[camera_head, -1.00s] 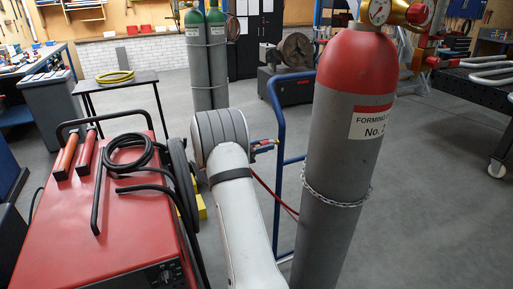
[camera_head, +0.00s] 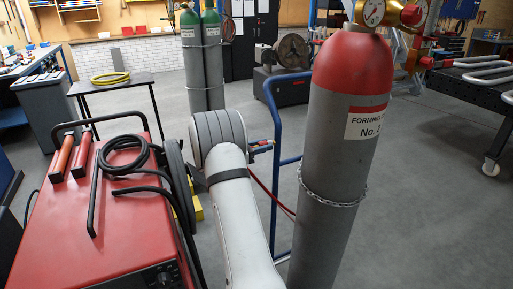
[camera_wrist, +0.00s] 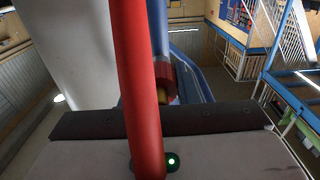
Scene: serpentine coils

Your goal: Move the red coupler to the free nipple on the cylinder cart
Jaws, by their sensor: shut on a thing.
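My gripper (camera_wrist: 162,122) fills the lower part of the wrist view, shut, with the red hose (camera_wrist: 140,70) running close across it. I take the held thing to be the red coupler, but its body is largely hidden. A red collar with brass (camera_wrist: 167,84) shows just beyond the gripper, at the end of a blue tube. In the head view, my arm hides the gripper. Small blue and red fittings (camera_head: 261,147) show just right of the arm. The grey cylinder with a red shoulder (camera_head: 345,150) stands at right by the cart's blue frame (camera_head: 275,125). I cannot make out the free nipple.
A red welding machine (camera_head: 95,225) with black cables stands close on the left. A small black table (camera_head: 112,85) holds a yellow hose coil. Two green-topped cylinders (camera_head: 203,70) stand behind. Open floor lies right of the grey cylinder.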

